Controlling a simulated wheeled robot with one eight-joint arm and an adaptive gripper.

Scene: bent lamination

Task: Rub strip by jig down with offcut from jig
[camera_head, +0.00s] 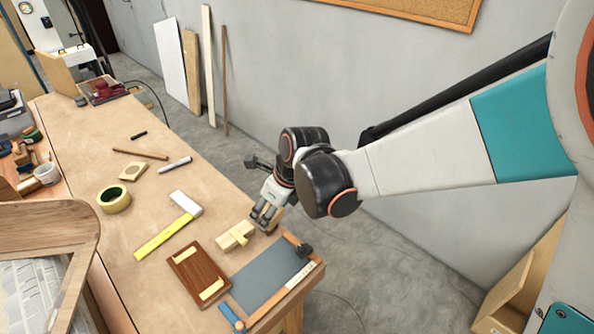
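A pale wooden block (231,238) with a yellowish strip (240,236) across it lies near the bench's right edge; it may be the jig, but I cannot tell for sure. A dark brown board (188,265) with two pale strips, one at its near end (212,290), lies in front of it. My gripper (264,216) points down just right of the pale block, near the bench edge. A small tan wooden piece (275,219) shows at its fingertips. It is partly hidden, and I cannot tell whether the fingers are closed on it.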

